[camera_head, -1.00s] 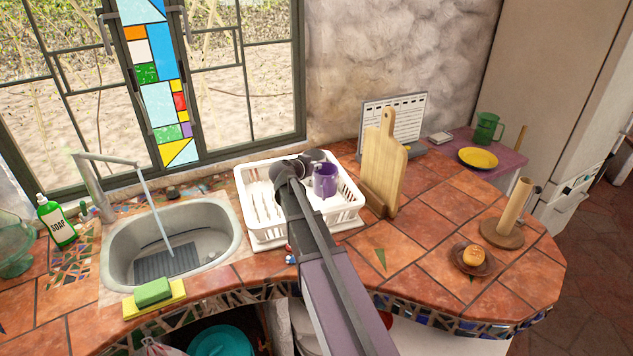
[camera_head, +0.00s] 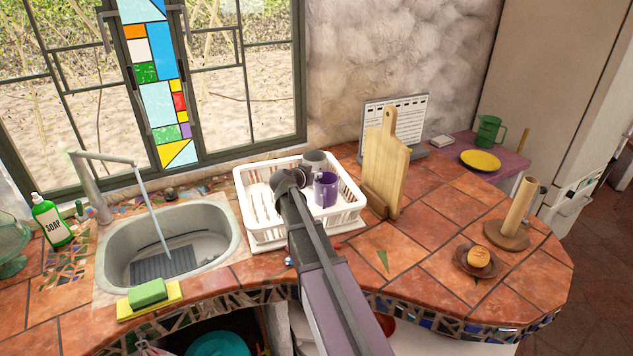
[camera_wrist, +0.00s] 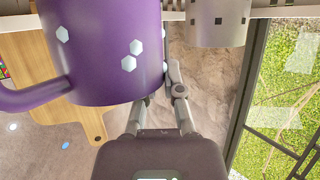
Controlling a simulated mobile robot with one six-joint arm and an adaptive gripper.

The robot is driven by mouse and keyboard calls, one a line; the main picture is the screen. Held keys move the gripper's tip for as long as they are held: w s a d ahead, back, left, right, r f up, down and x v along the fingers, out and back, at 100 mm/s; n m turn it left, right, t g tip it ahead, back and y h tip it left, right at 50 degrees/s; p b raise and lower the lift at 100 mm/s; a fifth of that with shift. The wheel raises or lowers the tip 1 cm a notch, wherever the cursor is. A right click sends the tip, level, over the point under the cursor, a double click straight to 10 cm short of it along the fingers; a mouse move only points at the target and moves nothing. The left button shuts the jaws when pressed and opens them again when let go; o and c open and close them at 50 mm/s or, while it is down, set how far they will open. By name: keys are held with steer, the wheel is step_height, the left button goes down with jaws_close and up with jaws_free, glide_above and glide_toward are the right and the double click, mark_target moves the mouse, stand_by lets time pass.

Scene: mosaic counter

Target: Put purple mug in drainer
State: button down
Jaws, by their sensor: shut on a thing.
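The purple mug (camera_head: 326,190) is upright at the right side of the white drainer (camera_head: 350,217), within its rim outline. I cannot tell whether its base touches the rack floor. My gripper (camera_head: 306,177) is at the mug's left side, shut on it. In the wrist view the purple mug (camera_wrist: 105,50) fills the upper left, with white hexagon marks and its handle to the left. My gripper (camera_wrist: 165,85) reaches to the mug's side there; one finger is partly hidden behind the mug.
A grey cup (camera_head: 314,160) stands in the drainer behind the purple mug; in the wrist view the grey cup (camera_wrist: 218,25) is close to the right. A wooden cutting board (camera_head: 385,165) stands right of the drainer. The sink (camera_head: 170,245) is to the left.

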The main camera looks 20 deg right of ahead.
steer(key=shift+f+b, duration=0.7)
steer(key=shift+f, duration=0.1)
steer(key=c, duration=0.8)
jaws_free()
steer(key=shift+o, duration=0.2)
steer(key=shift+r, duration=0.15)
steer(key=shift+r+p, duration=0.6)
steer(key=shift+p, duration=0.15)
steer(key=p+v, duration=0.4)
steer(key=v, duration=0.8)
steer(key=shift+f, duration=0.1)
